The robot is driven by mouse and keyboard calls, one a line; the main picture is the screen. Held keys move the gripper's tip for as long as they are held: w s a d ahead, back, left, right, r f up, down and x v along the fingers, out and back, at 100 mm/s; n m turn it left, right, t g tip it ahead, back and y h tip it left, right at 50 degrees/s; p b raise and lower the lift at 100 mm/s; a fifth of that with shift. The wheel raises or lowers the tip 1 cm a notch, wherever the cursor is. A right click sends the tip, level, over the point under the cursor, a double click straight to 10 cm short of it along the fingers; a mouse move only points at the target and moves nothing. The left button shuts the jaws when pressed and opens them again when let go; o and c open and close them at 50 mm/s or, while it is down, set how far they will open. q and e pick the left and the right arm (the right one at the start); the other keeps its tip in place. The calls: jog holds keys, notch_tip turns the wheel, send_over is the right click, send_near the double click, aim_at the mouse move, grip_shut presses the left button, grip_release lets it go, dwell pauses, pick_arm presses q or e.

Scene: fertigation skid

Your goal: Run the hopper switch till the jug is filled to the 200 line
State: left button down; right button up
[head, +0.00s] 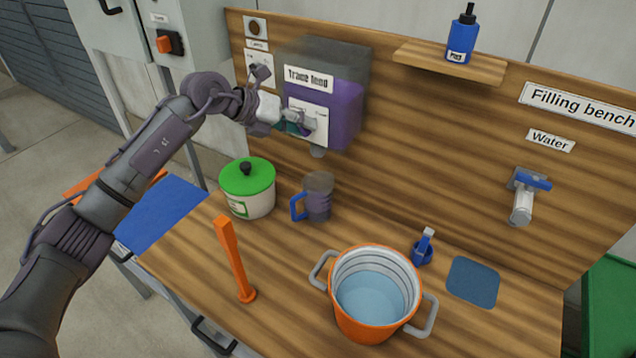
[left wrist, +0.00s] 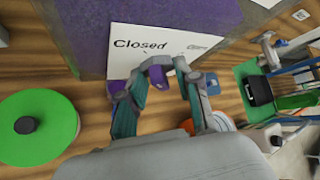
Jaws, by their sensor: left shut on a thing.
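The purple hopper (head: 343,115), labelled "Trace feed", is mounted on the wooden back panel. My left gripper (head: 304,124) is at the white plate on its front. In the left wrist view the plate (left wrist: 130,42) reads "Closed" on the left, with a smaller word to its right. My left gripper (left wrist: 172,85) is shut on the purple hopper switch (left wrist: 157,76). The jug (head: 318,203), greyish with a blue handle, stands on the bench below the hopper spout (head: 317,151). Its level and 200 line cannot be read from here. My right gripper is not in view.
A green-lidded pot (head: 248,188) stands left of the jug. An orange upright handle (head: 235,262) and an orange pot of water (head: 372,318) stand nearer the front. A water tap (head: 522,205) is on the panel at right, above a blue mat (head: 473,281).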

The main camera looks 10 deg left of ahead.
pick_arm(q)
jog(key=c, duration=1.2)
grip_release()
jog(key=shift+f+n+h, duration=0.3)
jog(key=shift+f+h, duration=0.1)
jog(key=shift+f, duration=0.05)
jog(key=shift+c, duration=0.2)
jog(key=o, duration=0.5)
jog(key=shift+r, duration=0.3)
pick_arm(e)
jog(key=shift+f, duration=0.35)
pick_arm(q)
jog(key=shift+a+r, duration=0.1)
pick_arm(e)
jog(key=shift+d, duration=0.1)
